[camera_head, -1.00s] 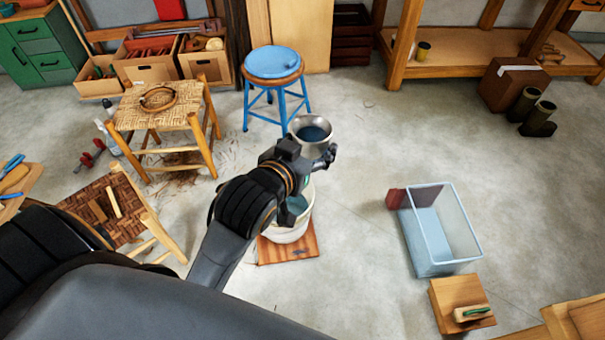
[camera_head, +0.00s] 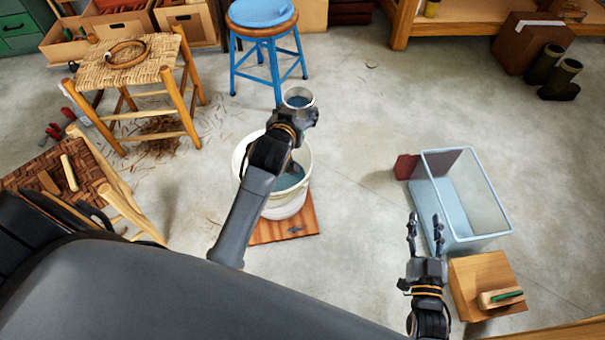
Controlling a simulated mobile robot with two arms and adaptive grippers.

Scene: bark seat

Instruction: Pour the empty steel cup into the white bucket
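The steel cup (camera_head: 309,98) is held up near the far rim of the bucket in the picture. Its mouth shows, with something blue-grey inside. My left gripper (camera_head: 301,111) is at its near side and appears shut on it; the fingertips are partly hidden. The white bucket (camera_head: 287,208) stands upright on a wooden board (camera_head: 311,222), with blue liquid inside. My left forearm hides part of its rim and opening. My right gripper (camera_head: 424,220) is open and empty, its fingers spread, in front of the clear bin.
A clear bluish bin (camera_head: 486,239) and a wooden block with a brush (camera_head: 484,276) are at right. A blue stool (camera_head: 264,29) stands behind the cup. A woven stool (camera_head: 138,71) stands at left. Bare floor lies between bucket and bin.

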